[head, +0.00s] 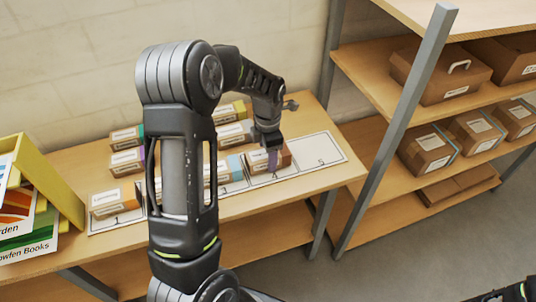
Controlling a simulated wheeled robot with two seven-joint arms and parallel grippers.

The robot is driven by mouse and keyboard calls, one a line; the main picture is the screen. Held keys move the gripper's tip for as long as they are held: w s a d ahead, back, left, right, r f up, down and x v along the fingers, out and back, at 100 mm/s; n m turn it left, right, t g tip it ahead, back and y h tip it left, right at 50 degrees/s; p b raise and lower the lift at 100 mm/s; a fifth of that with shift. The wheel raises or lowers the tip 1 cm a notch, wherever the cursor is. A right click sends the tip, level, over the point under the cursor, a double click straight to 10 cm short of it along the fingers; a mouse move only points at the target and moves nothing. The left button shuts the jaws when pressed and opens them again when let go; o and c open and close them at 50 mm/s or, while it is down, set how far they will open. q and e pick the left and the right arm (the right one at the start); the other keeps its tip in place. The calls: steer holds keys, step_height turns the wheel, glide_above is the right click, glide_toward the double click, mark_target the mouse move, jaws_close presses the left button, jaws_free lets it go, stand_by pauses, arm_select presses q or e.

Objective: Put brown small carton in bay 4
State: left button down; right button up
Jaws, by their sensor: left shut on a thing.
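My right gripper is not in view; only a piece of my right arm shows at the bottom right corner.
Cartons stand in bay 1 (110,203) and further back on the table (126,160), (233,134). A yellow book holder (50,182) stands at the left. Shelves with brown boxes (440,75) are at the right, behind a grey post (400,120).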

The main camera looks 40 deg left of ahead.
arm_select(q)
steer(key=shift+c, duration=2.2)
jaws_free()
steer(key=shift+r, duration=0.1)
step_height(320, 180, up, 8)
steer(key=shift+f+b, duration=0.2)
steer(key=shift+b, duration=0.3)
